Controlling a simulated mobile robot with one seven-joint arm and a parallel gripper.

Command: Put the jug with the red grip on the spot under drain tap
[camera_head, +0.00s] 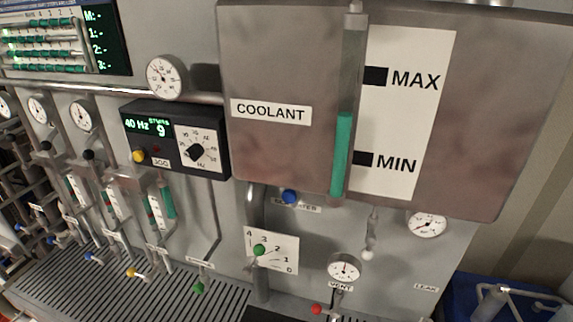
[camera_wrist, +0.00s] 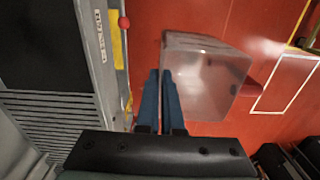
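In the wrist view a pale translucent jug (camera_wrist: 205,80) stands on the red floor, just right of my fingers. A red grip (camera_wrist: 250,88) sticks out from its right side. My gripper (camera_wrist: 161,74) shows two blue fingers close together, with nothing seen between them; it looks shut. I cannot tell whether the fingers touch the jug's left side. In the head view neither the jug nor my gripper shows. I cannot make out a tap labelled as drain in either view, nor the spot under it.
The coolant tank (camera_head: 275,100) and gauges line the wall. A slotted grey bench (camera_head: 110,285) runs below; its edge lies left of my fingers in the wrist view. A white-outlined rectangle (camera_wrist: 283,112) marks the red floor. A blue bin (camera_head: 462,300) stands lower right.

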